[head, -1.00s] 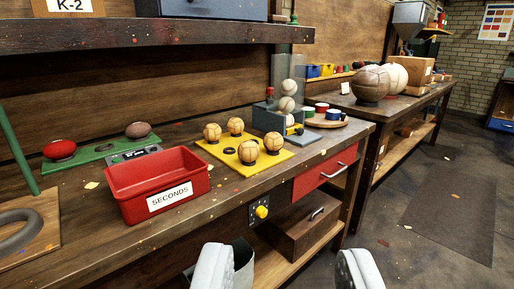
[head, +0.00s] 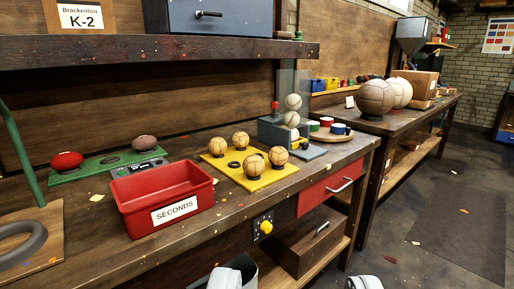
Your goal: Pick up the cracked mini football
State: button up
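Several tan mini footballs stand on black rings on a yellow board on the workbench; the front-left one (head: 253,164) shows dark marks. The others are the left one (head: 217,146), the back one (head: 240,140) and the right one (head: 278,156). I cannot tell from here which is cracked. One black ring (head: 234,165) on the yellow board (head: 262,183) is empty. My gripper (head: 296,284) shows as two white fingers set wide apart at the bottom edge, open with nothing between them, in front of the bench and well short of the balls.
A red SECONDS bin (head: 163,197) stands left of the yellow board. Behind the board is a ball dispenser (head: 285,133) with a clear tube. A shelf (head: 160,47) overhangs the bench. Large balls (head: 374,98) rest on the far bench. The floor (head: 420,230) at right is partly clear.

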aim_at(240, 139)
jog(key=i+u, duration=0.15)
jog(key=i, duration=0.35)
jog(key=i+l+u, duration=0.1)
jog(key=i, duration=0.4)
jog(key=i+l+u, duration=0.15)
jog(key=i, duration=0.35)
